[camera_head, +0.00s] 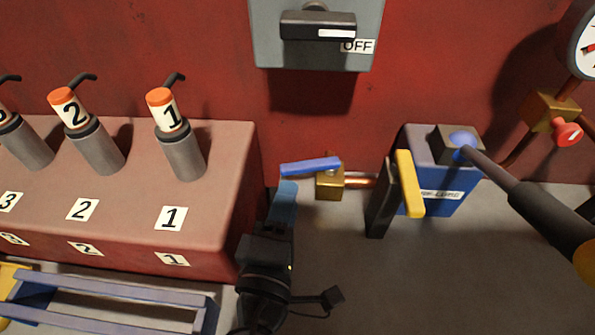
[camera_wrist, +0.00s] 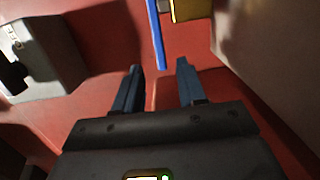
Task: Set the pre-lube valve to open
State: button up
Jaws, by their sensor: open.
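The valve that I take for the pre-lube valve has a brass body (camera_head: 330,186) and a flat blue lever (camera_head: 308,166). In the head view the lever points left from the body, roughly in line with the short pipe on its right. My gripper (camera_head: 287,184) is just below the lever's left part. In the wrist view, the blue lever (camera_wrist: 155,32) reaches down to between the tips of my open gripper (camera_wrist: 159,68). The brass body (camera_wrist: 190,8) is at the top. Whether a finger touches the lever, I cannot tell.
A blue pump box (camera_head: 440,190) with a partly readable label and yellow handle (camera_head: 408,183) stands right of the valve. A red ledge (camera_head: 225,150) with numbered cylinders is left. A grey switch box (camera_head: 262,40) marked OFF hangs above. Bare floor (camera_head: 350,285) lies in front.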

aim_at(296, 173)
jog(key=w, duration=0.5)
jog(key=w+d+p, duration=0.1)
jog(key=w, duration=0.1)
jog(key=shift+w+d, duration=0.1)
jog(key=shift+w, duration=0.15)
grip_shut()
dwell(0.4)
